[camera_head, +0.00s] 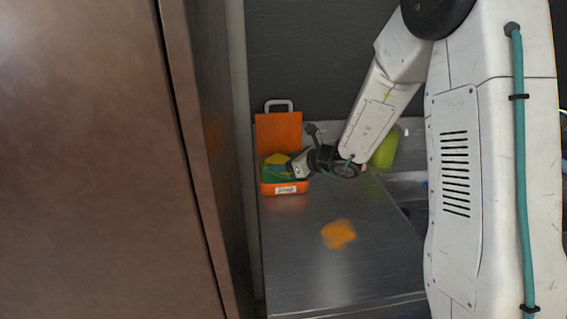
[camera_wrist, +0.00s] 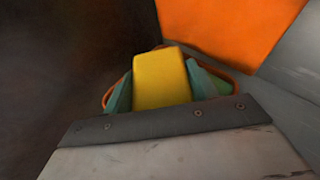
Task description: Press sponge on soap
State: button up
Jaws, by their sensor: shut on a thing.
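A yellow sponge (camera_head: 277,159) is in my gripper (camera_head: 283,170), at the orange box on the counter. In the wrist view the yellow sponge (camera_wrist: 160,79) sits between the two teal fingers of my gripper (camera_wrist: 160,92), which are shut on it. Something green, perhaps the soap, shows inside the box beside the right finger in the wrist view; the sponge and fingers hide most of it. I cannot tell whether the sponge touches it.
An orange cloth-like piece (camera_head: 338,234) lies on the metal counter (camera_head: 300,270). A green object (camera_head: 384,152) stands behind my arm, near a sink. A brown panel (camera_head: 90,160) fills the left.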

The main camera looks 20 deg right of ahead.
aim_at(284, 160)
jog(key=shift+r, duration=3.45)
